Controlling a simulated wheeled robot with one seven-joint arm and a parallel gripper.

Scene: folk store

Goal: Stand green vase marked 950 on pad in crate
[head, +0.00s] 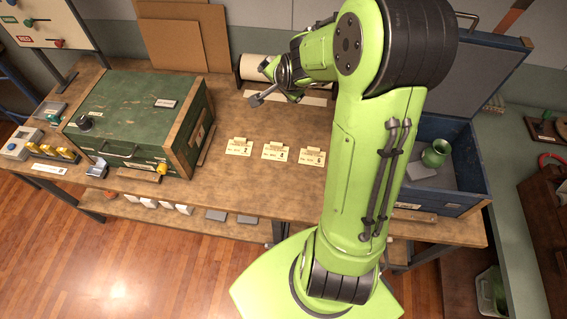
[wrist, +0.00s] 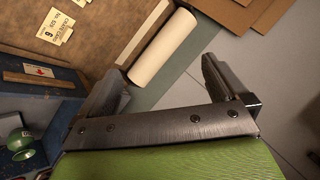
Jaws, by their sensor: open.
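A green vase (head: 436,153) is inside the open blue crate (head: 476,198) at the right of the bench. It looks upright, at the right end of a grey pad (head: 418,171); I cannot tell if it rests fully on it. It also shows at the left edge of the wrist view (wrist: 20,142). No number on it is readable. My gripper (head: 263,83) is open and empty above the back of the bench, well left of the crate. Its two fingers stand apart in the wrist view (wrist: 165,85). My arm hides the crate's left part in the head view.
A green wooden chest (head: 130,115) stands on the bench's left. Numbered cards (head: 275,152) lie mid-bench. A paper roll (wrist: 163,48) lies at the back near my gripper, with cardboard sheets (head: 172,45) behind. The crate's raised lid (head: 480,80) stands at its back.

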